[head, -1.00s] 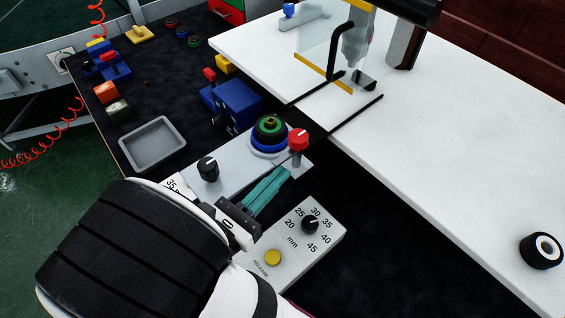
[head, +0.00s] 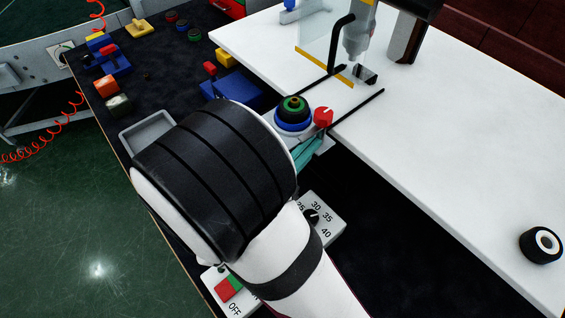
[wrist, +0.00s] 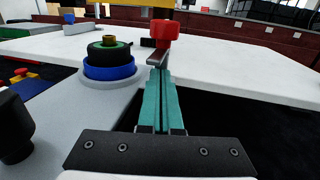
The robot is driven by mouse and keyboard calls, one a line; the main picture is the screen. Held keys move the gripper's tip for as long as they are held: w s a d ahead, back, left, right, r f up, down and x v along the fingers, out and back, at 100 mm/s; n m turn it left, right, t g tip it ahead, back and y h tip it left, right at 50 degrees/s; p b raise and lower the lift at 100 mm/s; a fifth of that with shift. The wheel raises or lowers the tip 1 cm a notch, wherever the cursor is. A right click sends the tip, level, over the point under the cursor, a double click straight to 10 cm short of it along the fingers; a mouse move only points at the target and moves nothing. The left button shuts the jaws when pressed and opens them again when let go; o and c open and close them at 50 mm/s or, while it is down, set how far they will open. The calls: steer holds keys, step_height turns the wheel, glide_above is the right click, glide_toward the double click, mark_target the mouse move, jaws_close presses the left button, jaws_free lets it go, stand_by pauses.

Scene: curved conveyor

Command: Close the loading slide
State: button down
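The loading slide is a grey plate (head: 278,122) carrying a blue ring (head: 292,124) with a black and green wheel-like part stacked in it. A red knob (head: 323,117) stands at its far right end; it also shows in the wrist view (wrist: 165,34). My gripper (wrist: 157,78) has its teal fingers together, with no clear gap between them. The fingertips are at the knob's base and seem to touch its grey stem from the near side. In the head view my wrist covers much of the slide and the fingers (head: 308,152) show only in part.
Two dark rails (head: 357,106) run onto the white table (head: 450,150) toward a press with a clear guard (head: 317,38). A grey tray (head: 145,133), a blue block (head: 235,88) and a dial box (head: 325,228) are nearby. A black roll (head: 541,244) lies at right.

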steer(key=x, duration=0.4)
steer(key=s+d+x, duration=0.1)
steer(key=x, duration=0.3)
steer(key=d+x, duration=0.1)
steer(key=x, duration=0.3)
steer(key=shift+s, duration=0.1)
steer(key=v, duration=1.3)
steer(key=m+g, duration=0.2)
steer(key=g, duration=0.3)
glide_toward(358, 119)
steer(key=x, duration=0.4)
steer(key=shift+w+d, duration=0.25)
steer(key=shift+d, duration=0.05)
steer(key=shift+w+d, duration=1.65)
steer(key=shift+w, duration=0.05)
